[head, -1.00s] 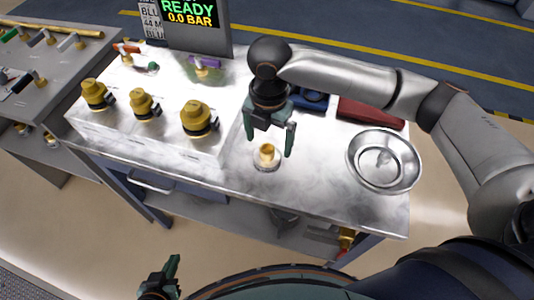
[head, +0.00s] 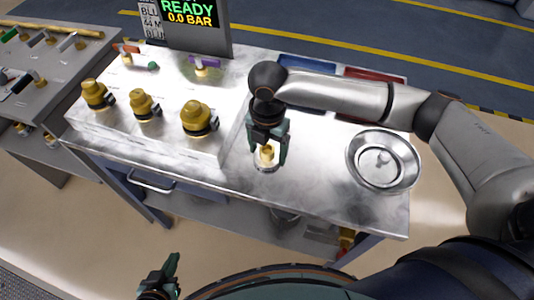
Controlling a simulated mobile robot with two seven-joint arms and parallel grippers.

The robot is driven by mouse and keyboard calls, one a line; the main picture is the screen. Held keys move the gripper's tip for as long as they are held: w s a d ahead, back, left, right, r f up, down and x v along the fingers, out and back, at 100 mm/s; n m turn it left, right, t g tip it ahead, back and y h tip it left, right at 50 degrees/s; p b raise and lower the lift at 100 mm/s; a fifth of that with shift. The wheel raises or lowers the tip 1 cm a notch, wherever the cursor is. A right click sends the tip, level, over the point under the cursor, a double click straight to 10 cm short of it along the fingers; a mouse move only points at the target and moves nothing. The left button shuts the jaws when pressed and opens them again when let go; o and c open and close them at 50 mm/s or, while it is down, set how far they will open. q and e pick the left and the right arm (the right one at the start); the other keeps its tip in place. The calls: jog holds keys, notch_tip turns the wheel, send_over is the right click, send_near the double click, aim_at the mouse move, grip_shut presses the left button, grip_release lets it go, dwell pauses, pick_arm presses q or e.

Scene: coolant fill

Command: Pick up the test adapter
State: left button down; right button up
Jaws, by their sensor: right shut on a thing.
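The test adapter (head: 267,154) is a small brass-coloured piece standing on a pale round base on the metal bench. My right gripper (head: 267,157) has come down over it from above, with its fingers on either side, and is shut on it. The fingers hide part of the adapter. I cannot tell whether it is clear of its base. My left gripper (head: 160,283) is low in the view, away from the bench and partly cut off, and how far its jaws are apart is unclear.
Several yellow-capped fittings (head: 197,117) stand on a raised block at the left of the bench (head: 310,190). A round metal dish (head: 383,160) is at the right. A display (head: 190,22) stands at the back. Blue (head: 306,64) and red (head: 375,74) trays lie behind my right arm.

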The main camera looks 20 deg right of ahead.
jog(key=c, duration=0.6)
